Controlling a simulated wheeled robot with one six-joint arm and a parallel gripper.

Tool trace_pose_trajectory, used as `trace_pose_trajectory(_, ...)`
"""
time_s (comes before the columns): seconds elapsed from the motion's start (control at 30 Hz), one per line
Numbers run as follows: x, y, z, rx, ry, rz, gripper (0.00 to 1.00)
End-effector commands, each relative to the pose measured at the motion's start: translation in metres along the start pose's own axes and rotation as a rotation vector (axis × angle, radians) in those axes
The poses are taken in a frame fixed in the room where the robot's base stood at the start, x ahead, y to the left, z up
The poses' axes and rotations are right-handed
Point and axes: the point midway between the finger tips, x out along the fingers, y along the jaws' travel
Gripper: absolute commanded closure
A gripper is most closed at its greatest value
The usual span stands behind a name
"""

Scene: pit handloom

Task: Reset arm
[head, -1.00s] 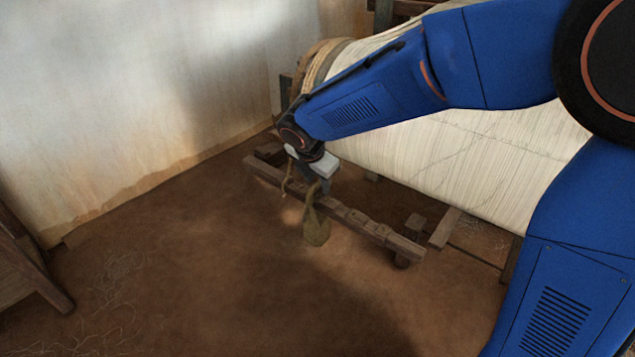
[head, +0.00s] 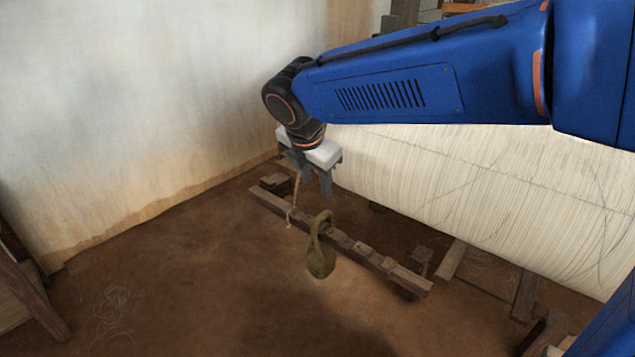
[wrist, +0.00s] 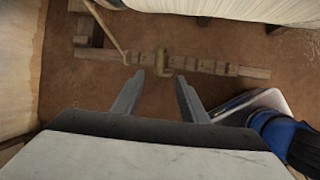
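My gripper (head: 312,178) hangs pointing down in the head view, above the wooden bar. In the wrist view its two fingers (wrist: 160,84) are spread apart with nothing between them. An olive-green bag-like weight with a loop handle (head: 320,262) is at the bar, below and apart from my gripper. Its loop seems to pass over the bar. The weight also shows small in the wrist view (wrist: 163,62), beyond the fingertips.
The notched wooden bar (head: 384,265) lies low over the earth floor. A thin cord (head: 294,196) hangs at its left part. The large roll of pale warp (head: 480,190) is at the right, a plaster wall (head: 150,110) at the left. Floor in front is clear.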

Motion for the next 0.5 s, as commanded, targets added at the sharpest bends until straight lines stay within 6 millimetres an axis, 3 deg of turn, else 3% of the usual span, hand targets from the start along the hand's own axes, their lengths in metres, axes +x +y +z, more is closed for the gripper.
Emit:
trace_pose_trajectory(0.17, -0.004, -0.028, 0.018, 0.139, 0.01, -0.006, 0.61)
trace_pose_trajectory(0.33, -0.006, -0.095, 0.049, 0.484, 0.031, -0.022, 0.61)
trace_pose_trajectory(0.5, -0.007, -0.166, 0.066, 0.87, 0.05, -0.037, 0.61)
